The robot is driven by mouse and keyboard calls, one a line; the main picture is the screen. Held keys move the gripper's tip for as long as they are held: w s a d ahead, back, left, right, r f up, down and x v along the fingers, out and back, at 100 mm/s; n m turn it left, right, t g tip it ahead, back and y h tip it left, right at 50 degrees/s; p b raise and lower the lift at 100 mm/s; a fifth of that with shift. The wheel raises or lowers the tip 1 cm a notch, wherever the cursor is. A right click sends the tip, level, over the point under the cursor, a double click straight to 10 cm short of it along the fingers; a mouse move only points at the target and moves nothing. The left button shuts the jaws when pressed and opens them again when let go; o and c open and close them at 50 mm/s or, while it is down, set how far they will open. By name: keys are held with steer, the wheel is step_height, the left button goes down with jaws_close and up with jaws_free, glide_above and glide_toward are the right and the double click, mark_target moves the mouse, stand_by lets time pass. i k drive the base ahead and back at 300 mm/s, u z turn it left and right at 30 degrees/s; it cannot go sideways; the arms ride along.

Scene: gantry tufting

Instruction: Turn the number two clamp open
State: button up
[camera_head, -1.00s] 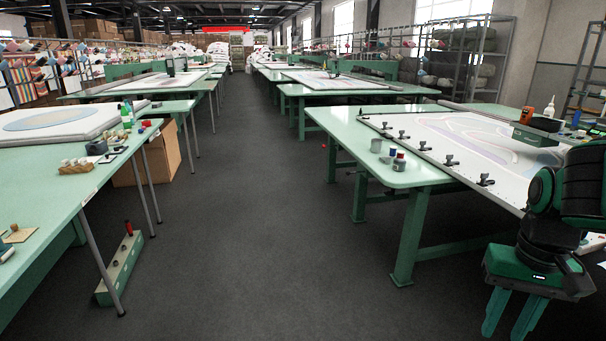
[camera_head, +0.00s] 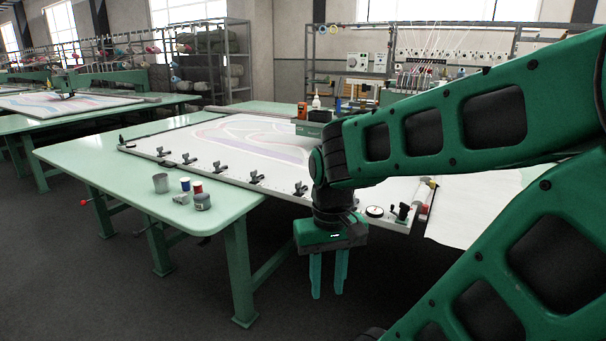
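Several small black clamps stand in a row along the near edge of the white frame (camera_head: 135,149) on the green table. From left to right they include one clamp (camera_head: 163,152), another clamp (camera_head: 188,160), then a clamp (camera_head: 219,168), a clamp (camera_head: 256,177) and a clamp (camera_head: 300,189). No number is readable on them, so I cannot tell which is number two, nor how their levers are turned. My gripper (camera_head: 327,293) points down in front of the table's near edge, right of and below the row. Its two green fingers are apart with nothing between them.
A round dial (camera_head: 375,211) lies at the frame's right end. The dark floor (camera_head: 90,290) at front left is clear.

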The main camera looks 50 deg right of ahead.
mark_target(298, 188)
steer(key=z, duration=0.6)
steer(key=i, duration=1.3)
steer(key=z, duration=0.7)
